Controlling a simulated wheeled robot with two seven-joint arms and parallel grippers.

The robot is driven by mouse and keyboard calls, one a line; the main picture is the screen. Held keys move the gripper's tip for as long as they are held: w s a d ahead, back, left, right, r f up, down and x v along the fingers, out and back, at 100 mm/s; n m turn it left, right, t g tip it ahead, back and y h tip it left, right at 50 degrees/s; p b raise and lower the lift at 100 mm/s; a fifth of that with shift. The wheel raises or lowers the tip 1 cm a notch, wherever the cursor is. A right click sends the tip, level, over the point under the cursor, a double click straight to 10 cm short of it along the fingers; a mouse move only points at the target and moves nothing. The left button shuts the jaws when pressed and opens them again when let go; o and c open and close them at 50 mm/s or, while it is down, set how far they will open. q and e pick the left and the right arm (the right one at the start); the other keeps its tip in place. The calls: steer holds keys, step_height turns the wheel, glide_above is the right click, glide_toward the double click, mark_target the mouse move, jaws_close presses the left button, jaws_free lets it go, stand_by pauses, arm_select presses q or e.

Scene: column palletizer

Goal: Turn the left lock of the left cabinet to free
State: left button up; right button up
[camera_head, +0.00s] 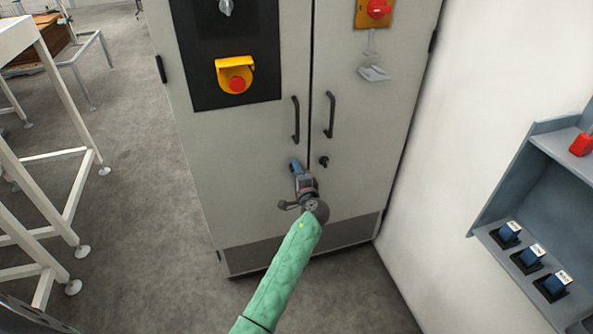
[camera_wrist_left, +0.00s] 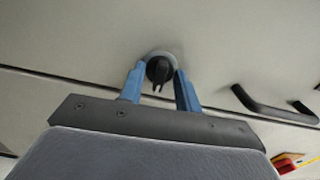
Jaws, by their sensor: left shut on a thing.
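The light grey cabinet (camera_head: 250,135) has two doors, each with a black handle. My left gripper (camera_head: 295,164) is at the left door, below its handle (camera_head: 295,119). In the left wrist view, the black left lock (camera_wrist_left: 159,71) sits on a pale round base between the blue fingertips. My left gripper is shut on this lock, with a finger on each side. In the head view the gripper hides the left lock. The right lock (camera_head: 323,161) shows on the right door, just right of the gripper. My right gripper is not in view.
The right door handle (camera_head: 329,115) is close by. A yellow housing with a red button (camera_head: 236,84) is on the left door's black panel. A blue-grey shelf unit (camera_head: 509,176) holds several blue items at right. White frames (camera_head: 62,200) stand at left; grey floor between is clear.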

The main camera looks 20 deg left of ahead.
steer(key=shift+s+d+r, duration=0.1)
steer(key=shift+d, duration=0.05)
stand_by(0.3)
arm_select(q)
steer(key=o, duration=1)
steer(key=shift+c, duration=0.2)
steer(key=b+v, duration=0.1)
steer(key=v, duration=0.7)
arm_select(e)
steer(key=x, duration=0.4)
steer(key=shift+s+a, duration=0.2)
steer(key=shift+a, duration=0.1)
arm_select(q)
steer(key=shift+w, duration=0.1)
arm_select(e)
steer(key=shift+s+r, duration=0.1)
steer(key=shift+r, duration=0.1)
